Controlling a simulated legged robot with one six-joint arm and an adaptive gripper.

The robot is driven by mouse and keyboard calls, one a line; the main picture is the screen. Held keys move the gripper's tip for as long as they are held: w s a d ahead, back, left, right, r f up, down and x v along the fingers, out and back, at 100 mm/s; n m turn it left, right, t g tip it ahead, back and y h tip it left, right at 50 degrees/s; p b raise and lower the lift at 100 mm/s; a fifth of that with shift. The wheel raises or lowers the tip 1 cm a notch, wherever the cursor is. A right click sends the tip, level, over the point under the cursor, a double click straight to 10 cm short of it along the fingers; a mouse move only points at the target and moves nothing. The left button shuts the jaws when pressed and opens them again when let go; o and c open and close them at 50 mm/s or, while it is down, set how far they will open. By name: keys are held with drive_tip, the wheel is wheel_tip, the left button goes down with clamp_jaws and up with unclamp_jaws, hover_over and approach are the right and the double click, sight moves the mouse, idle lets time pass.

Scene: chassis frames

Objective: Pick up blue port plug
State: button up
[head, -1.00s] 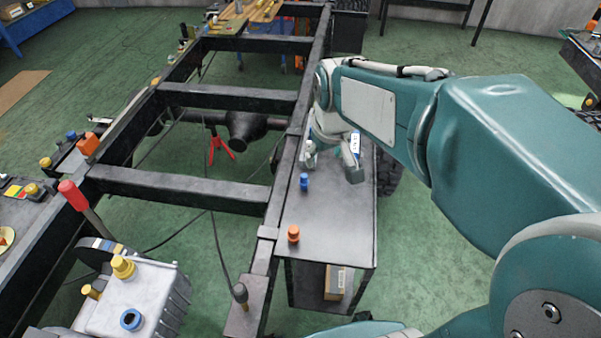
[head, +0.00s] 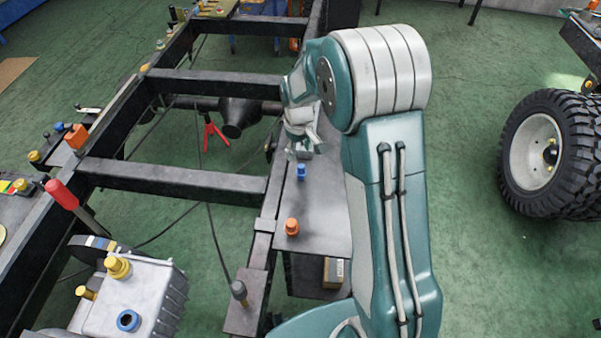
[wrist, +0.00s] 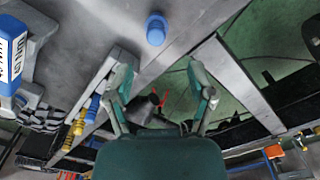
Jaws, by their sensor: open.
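The blue port plug (head: 301,172) stands upright on the grey cart top (head: 322,215) beside the dark frame rail. It also shows in the wrist view (wrist: 155,30) at the top middle, beyond my fingertips. My gripper (head: 304,150) is just behind the plug in the head view, partly hidden by my own arm. In the wrist view my gripper (wrist: 160,68) has its two fingers spread wide with nothing between them. The plug is apart from both fingers.
An orange plug (head: 291,227) stands nearer on the same cart top. The black chassis frame (head: 175,180) runs along the left. A blue, white-labelled object (wrist: 10,50) is at the wrist view's left. A large tyre (head: 560,150) stands right, with green floor between.

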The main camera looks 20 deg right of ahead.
sight(301, 165)
drive_tip(key=f, duration=0.7)
drive_tip(key=shift+d+f, duration=0.2)
drive_tip(key=shift+d, duration=0.1)
drive_tip(key=shift+s, duration=0.1)
clamp_jaws()
